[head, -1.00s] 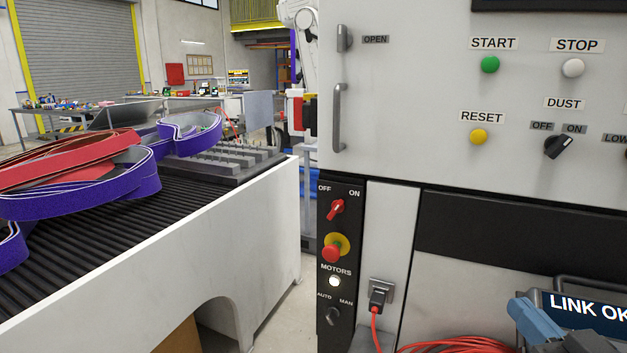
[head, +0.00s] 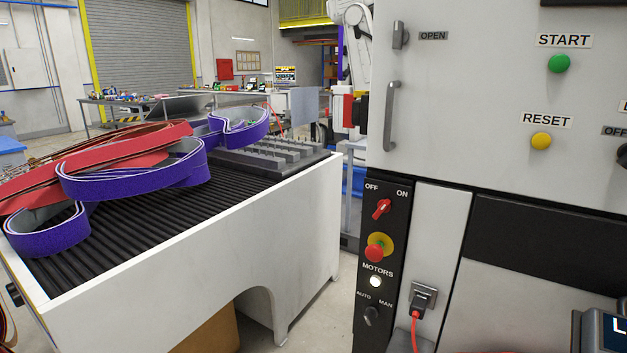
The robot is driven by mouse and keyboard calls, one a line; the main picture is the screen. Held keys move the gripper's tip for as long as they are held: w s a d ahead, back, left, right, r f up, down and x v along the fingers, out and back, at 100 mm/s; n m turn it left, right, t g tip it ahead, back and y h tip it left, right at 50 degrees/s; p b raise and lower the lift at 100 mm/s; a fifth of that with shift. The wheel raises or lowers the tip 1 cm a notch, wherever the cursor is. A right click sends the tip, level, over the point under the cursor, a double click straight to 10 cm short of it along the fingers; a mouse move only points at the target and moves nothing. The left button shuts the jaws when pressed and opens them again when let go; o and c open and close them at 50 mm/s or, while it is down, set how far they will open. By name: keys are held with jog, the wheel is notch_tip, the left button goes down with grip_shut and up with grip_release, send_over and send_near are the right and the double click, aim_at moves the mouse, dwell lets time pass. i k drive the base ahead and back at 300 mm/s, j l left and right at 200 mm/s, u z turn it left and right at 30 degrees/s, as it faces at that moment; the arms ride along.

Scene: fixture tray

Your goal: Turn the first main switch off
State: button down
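The red rotary main switch (head: 382,209) sits near the top of a narrow black control panel (head: 372,330) on the front of the white machine. OFF is printed at its upper left and ON at its upper right. Its knob is tilted, with the upper end toward ON. My gripper is not in view.
Below the switch are a red emergency button (head: 375,254) on a yellow disc, a white MOTORS lamp (head: 375,282) and an AUTO/MAN selector (head: 371,316). A plug (head: 420,298) sits to the right. A white roller table (head: 180,295) carrying belts stands left, with a floor gap between.

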aim_at(351, 107)
jog(key=i+j+z, duration=0.1)
jog(key=i+j, duration=0.15)
jog(key=i+j+z, duration=0.1)
jog(key=i+j, duration=0.15)
jog(key=j, duration=0.15)
jog(key=i+j+z, duration=0.1)
jog(key=i+j, duration=0.15)
jog(key=i+j+z, duration=0.1)
jog(key=j, duration=0.35)
jog(key=i+j+z, duration=0.15)
jog(key=i+j, duration=0.15)
jog(key=i+j+z, duration=0.1)
jog(key=j, duration=0.45)
jog(key=i+l, duration=0.05)
jog(key=i, duration=0.05)
